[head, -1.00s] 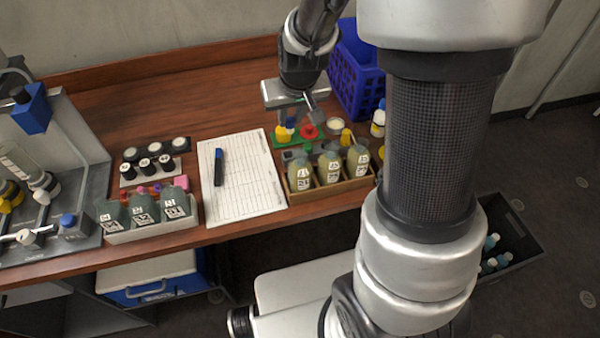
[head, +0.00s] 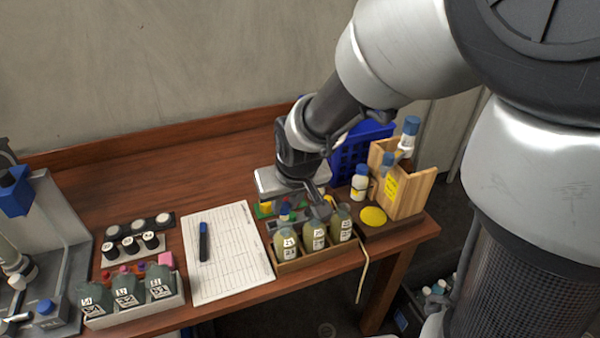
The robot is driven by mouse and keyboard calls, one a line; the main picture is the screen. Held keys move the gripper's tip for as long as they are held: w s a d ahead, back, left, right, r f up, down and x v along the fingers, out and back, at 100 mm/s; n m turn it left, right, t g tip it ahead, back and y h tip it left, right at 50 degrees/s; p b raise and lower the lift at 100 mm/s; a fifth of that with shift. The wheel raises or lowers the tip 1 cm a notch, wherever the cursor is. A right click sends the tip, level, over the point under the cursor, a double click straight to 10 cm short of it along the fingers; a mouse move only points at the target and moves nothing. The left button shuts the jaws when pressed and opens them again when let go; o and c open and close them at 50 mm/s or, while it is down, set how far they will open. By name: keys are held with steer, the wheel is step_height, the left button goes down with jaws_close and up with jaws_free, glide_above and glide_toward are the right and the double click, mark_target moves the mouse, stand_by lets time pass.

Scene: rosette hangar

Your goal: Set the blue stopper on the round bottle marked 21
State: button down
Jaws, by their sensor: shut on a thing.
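My gripper (head: 287,204) is over the back of the wooden rack at the front right of the table. It is shut on the small blue stopper (head: 285,212), which is partly hidden by the fingers. The middle bottle (head: 315,237) and right bottle (head: 342,226) have labels too small to read surely. The stopper is behind and above the left bottle; I cannot tell whether they touch.
A coloured stopper holder (head: 265,210) lies behind the rack, partly hidden. A written sheet (head: 232,262) with a dark pen (head: 204,242) lies to the left. Farther left is a white tray (head: 135,313) of dark bottles. A wooden box (head: 412,192) and blue basket (head: 350,158) stand right.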

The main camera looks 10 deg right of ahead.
mark_target(286, 215)
steer(key=shift+s+f, duration=0.1)
steer(key=shift+s, duration=0.1)
steer(key=shift+f+b, duration=1.3)
steer(key=shift+f, duration=0.35)
steer(key=shift+f+b, duration=0.3)
steer(key=shift+b, duration=0.35)
stand_by(0.9)
stand_by(0.4)
steer(key=c, duration=1)
jaws_free()
steer(key=shift+c, duration=0.2)
steer(key=shift+r+p, duration=2.9)
steer(key=shift+r, duration=0.9)
